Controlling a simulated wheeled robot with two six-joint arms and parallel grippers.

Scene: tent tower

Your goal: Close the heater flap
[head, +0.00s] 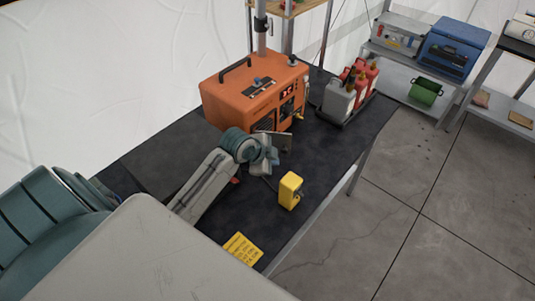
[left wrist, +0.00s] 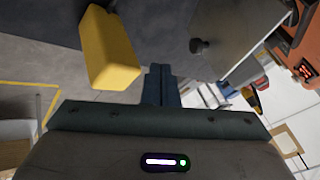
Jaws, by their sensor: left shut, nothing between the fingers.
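The orange heater (head: 252,92) stands on the dark table. Its grey metal flap (head: 284,138) sticks out from the lower front, so it stands open. In the left wrist view the flap (left wrist: 240,28) is a grey plate with a dark knob (left wrist: 200,46), beside the heater's orange body (left wrist: 302,50). My left gripper (head: 272,160) is shut and empty, just in front of the flap. Its fingers (left wrist: 160,82) point toward the space between the flap and a yellow object; contact with the flap cannot be told. My right gripper is not in view.
The yellow object (head: 290,190) stands on the table close to my left gripper and shows in the left wrist view (left wrist: 108,48). A yellow note (head: 242,249) lies near the front edge. Grey and red canisters (head: 339,98) stand on a tray to the right of the heater.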

